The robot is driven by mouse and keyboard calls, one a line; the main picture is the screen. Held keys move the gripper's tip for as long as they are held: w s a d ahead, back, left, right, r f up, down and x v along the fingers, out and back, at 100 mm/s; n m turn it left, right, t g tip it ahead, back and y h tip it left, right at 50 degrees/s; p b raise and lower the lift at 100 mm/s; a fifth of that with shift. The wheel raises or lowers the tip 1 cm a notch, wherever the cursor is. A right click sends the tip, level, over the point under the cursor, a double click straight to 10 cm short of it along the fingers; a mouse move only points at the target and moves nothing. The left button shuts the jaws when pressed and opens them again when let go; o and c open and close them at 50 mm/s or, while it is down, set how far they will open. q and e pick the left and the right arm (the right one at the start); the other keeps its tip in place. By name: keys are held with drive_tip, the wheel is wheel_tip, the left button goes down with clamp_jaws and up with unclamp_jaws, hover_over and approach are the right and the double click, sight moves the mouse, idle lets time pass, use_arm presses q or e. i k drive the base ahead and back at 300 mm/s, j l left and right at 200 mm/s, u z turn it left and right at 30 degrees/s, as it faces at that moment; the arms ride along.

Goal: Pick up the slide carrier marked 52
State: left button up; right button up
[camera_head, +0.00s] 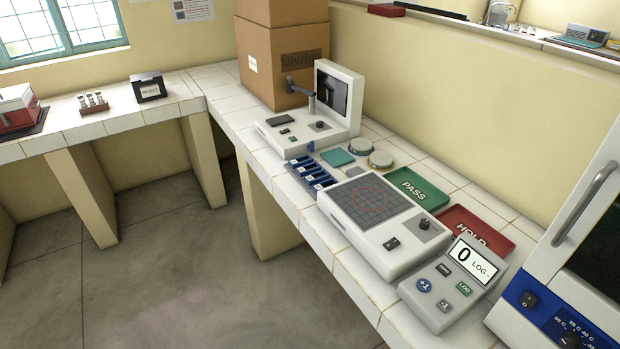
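Each seems to bear a small pale label. The labels are too small to read, so I cannot tell which carrier is marked 52. Neither of my grippers shows in the head view.
A grid-plate device (333,205), a counter unit (436,310) showing 0, a green PASS tray (417,187) and a red HOLD tray (474,229) crowd the counter. A screen device (265,124) and cardboard box (268,90) stand behind. The floor at left is clear.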

sight(319, 176)
drive_tip(key=i+j+z, duration=0.2)
drive_tip(key=z, duration=0.2)
drive_tip(key=i+j+z, duration=0.15)
drive_tip(key=j+z, duration=0.2)
drive_tip(key=i+j+z, duration=0.1)
drive_tip(key=j+z, duration=0.15)
drive_tip(key=z, duration=0.15)
